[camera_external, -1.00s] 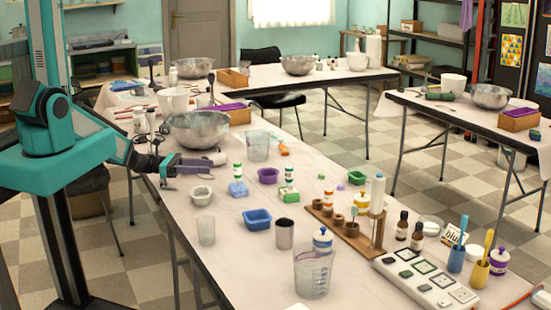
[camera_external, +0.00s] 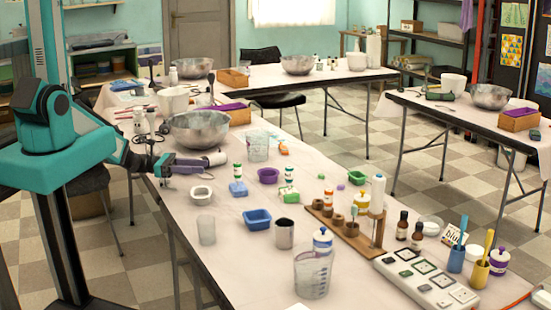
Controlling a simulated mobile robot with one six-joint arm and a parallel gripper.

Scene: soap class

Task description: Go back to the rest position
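My teal arm stands at the left of the external view and reaches right, low over the left edge of the long front table (camera_external: 262,190). My gripper (camera_external: 167,170) is small and dark at its end, just in front of a purple-grey and white tool (camera_external: 190,164). I cannot tell whether its fingers are open or shut, or whether they touch the tool. A small white bowl (camera_external: 201,193) is just below and right of it, and a blue-and-white bottle or block (camera_external: 238,188) is further right.
A steel bowl (camera_external: 198,131) stands behind my gripper. Nearby are a clear beaker (camera_external: 207,230), a blue dish (camera_external: 257,219) and a measuring jug (camera_external: 313,273). A wooden rack (camera_external: 346,233) and a power strip (camera_external: 425,284) are further right. Floor is open between the tables.

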